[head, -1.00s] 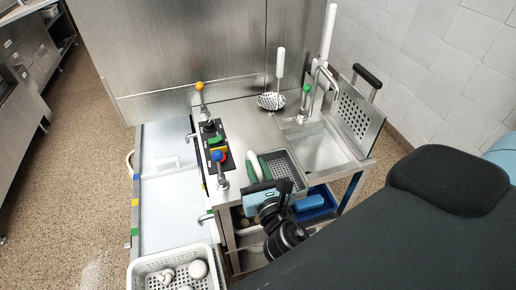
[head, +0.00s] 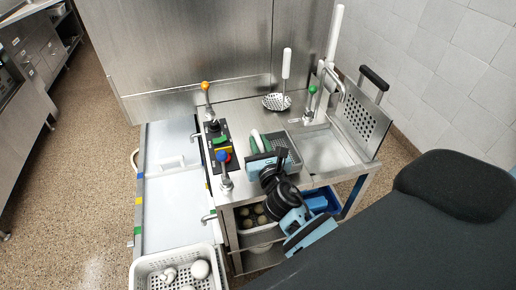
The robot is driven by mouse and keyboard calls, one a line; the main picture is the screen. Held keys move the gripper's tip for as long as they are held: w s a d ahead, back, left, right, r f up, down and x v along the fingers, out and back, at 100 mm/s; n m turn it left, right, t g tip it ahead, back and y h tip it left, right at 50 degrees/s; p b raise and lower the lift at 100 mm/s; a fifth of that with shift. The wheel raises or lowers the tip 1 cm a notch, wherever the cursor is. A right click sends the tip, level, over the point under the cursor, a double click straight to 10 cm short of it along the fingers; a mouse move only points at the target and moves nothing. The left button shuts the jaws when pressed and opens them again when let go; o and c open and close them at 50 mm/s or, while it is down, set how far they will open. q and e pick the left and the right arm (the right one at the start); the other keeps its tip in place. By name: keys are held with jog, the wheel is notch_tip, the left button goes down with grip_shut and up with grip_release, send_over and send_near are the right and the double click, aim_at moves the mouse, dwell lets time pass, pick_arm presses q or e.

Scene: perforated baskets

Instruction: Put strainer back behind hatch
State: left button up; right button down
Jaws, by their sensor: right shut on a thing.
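The strainer (head: 294,150) looks like a grey perforated basket with a green handle (head: 266,143) at its left side. It is over the steel worktop, between the control levers and the sink. My right gripper (head: 261,159) is shut on it at its near side and hides part of it. I cannot tell whether the strainer touches the worktop. A perforated panel with a black handle (head: 373,79) stands tilted at the right of the sink. My left gripper is not in view.
The sink (head: 328,150) with a green-topped tap is right of the strainer. Upright levers (head: 223,157) stand close on the left. A white-handled skimmer (head: 276,102) is at the back. A white basket (head: 150,268) with round white items is at lower left. Blue containers sit below.

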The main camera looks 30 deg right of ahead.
notch_tip(320, 180, down, 2)
jog(key=shift+f, duration=0.1)
jog(key=shift+r, duration=0.25)
jog(key=shift+f+b, duration=0.25)
jog(key=shift+b, duration=0.05)
jog(key=c, duration=1.4)
grip_release()
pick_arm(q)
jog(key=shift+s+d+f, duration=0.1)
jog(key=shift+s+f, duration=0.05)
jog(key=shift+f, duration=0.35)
pick_arm(e)
jog(key=shift+o, duration=0.5)
jog(key=shift+r, duration=0.15)
